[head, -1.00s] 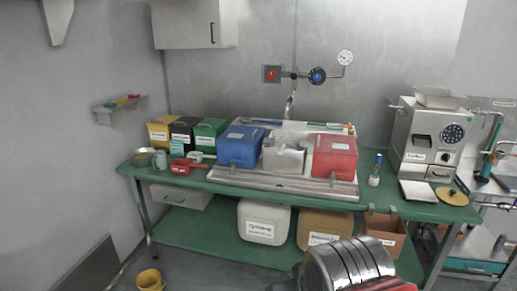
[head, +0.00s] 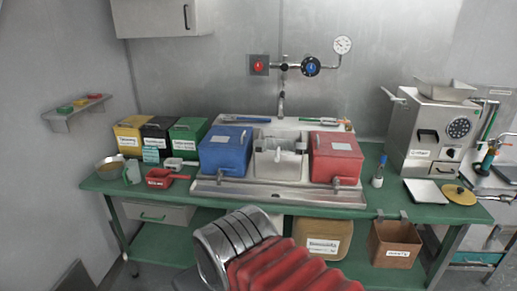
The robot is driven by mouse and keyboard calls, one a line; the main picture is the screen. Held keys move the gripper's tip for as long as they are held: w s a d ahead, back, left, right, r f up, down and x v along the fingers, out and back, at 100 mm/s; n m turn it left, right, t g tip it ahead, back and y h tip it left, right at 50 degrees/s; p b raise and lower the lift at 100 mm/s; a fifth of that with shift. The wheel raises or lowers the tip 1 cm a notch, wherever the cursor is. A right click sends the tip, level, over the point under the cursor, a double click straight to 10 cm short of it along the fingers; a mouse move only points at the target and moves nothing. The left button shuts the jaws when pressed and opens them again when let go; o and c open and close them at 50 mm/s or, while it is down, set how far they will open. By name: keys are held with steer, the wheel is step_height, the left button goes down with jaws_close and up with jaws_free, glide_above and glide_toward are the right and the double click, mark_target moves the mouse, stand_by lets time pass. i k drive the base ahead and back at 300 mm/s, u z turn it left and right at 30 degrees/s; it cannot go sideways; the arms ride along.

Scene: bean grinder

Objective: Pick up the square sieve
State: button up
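I cannot pick out the square sieve with certainty. A small red squarish item with a handle (head: 160,180) lies on the left part of the green table (head: 400,207). A white item with a handle (head: 180,163) lies just behind it; either is too small to tell as a sieve. My arm, with red bellows and a ribbed metal part, rises at the bottom middle, in front of the table. The end of my gripper does not show, so its fingers cannot be seen.
A round bowl (head: 108,170) and a grey mug (head: 132,172) stand at the table's left end. Behind are yellow (head: 130,136), black and green (head: 188,135) boxes. A blue tank (head: 224,150) and red tank (head: 334,157) flank the sink. A metal machine (head: 432,135) stands right.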

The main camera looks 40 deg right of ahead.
mark_target(279, 154)
steer(key=z, duration=0.1)
steer(key=i, duration=1)
steer(key=z, duration=0.5)
steer(key=i, duration=0.7)
steer(key=z, duration=0.4)
